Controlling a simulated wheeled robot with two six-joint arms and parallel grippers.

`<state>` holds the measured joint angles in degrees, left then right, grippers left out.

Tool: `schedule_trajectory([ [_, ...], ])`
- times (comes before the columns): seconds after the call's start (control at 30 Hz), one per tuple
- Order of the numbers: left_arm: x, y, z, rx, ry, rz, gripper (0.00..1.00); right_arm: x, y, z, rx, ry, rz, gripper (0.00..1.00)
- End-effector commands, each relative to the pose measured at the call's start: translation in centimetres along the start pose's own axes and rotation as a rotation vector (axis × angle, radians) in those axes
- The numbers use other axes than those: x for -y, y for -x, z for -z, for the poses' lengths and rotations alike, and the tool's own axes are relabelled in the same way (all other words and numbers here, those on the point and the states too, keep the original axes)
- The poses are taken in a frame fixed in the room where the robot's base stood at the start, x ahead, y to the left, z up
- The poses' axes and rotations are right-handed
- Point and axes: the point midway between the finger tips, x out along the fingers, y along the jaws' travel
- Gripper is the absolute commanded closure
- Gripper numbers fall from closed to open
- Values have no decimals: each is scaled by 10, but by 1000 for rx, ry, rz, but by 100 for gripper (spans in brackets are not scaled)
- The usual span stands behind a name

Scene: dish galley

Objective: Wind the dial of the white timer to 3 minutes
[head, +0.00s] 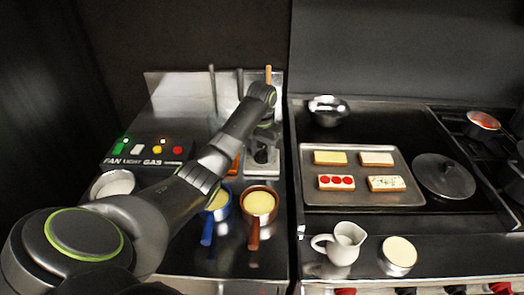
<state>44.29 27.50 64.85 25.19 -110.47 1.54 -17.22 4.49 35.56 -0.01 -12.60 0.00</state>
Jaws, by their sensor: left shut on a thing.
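My left arm reaches in from the left across the steel counter. My left gripper (262,150) points down at the back of the counter, over a pale, boxy thing that I take to be the white timer (262,171). The gripper is shut on its dial, which the fingers mostly hide. I cannot read the dial's setting or any marks. My right gripper is not in view.
An orange thing (235,165) stands just left of the timer, partly behind my arm. In front are a blue-handled pan (207,232) and a brown-handled pan (253,238). A tray of toasts (360,197), a white jug (343,246) and a dark lid (444,176) are right.

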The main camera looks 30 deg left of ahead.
Motion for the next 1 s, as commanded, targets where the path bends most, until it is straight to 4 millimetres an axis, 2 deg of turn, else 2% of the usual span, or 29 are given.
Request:
schedule_trajectory([
  [0.27, 0, 1, 0, -1, 0, 1, 78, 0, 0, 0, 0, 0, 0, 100],
  [0.3, 0, 1, 0, -1, 0, 1, 54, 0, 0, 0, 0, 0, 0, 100],
  [0.47, 0, 0, 0, -1, 0, 1, 34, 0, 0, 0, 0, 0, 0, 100],
  [0.8, 0, 2, 0, -1, 0, 0, 34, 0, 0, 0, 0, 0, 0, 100],
  [1.0, 0, 19, 1, -5, 0, 0, 34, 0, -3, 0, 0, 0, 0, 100],
])
